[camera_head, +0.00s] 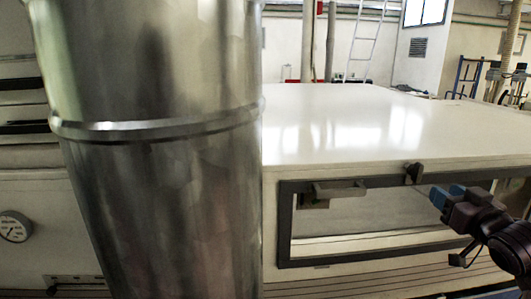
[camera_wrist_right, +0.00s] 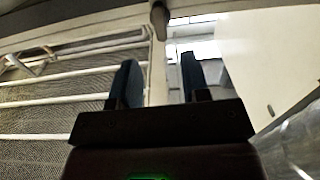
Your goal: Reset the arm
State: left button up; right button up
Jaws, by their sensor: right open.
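My right gripper (camera_head: 443,194) is at the right of the head view, in front of the dark-framed window of the white curing tunnel (camera_head: 350,125). Its two blue fingers are apart with nothing between them. The fingers also show in the right wrist view (camera_wrist_right: 159,82), spread apart. A dark latch knob (camera_head: 413,173) sits on the top of the window frame, just left of the fingertips. The knob also shows in the right wrist view (camera_wrist_right: 159,18), beyond the fingers. My left gripper is not seen.
A large shiny metal duct (camera_head: 160,180) stands close at the left of the head view and hides part of the tunnel. A round gauge (camera_head: 14,227) is at far left. A ladder (camera_head: 365,40) and blue trolley frame (camera_head: 465,77) stand behind. The tunnel's top is clear.

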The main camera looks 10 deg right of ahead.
jog(key=s+a+f+n+g, duration=0.15)
jog(key=a+f, duration=0.25)
jog(key=f, duration=0.8)
jog(key=s+a+f+n+g, duration=0.1)
jog(key=s+a+f+n, duration=0.2)
jog(key=f, duration=1)
jog(key=s+a+f+m+g+y+b, duration=0.1)
jog(key=s+a+f+g, duration=0.3)
jog(key=s+a+f, duration=0.8)
notch_tip(320, 180, down, 4)
jog(key=shift+a+f+m+y, duration=0.15)
jog(key=shift+a+m+y, duration=0.15)
jog(key=shift+a+m, duration=0.55)
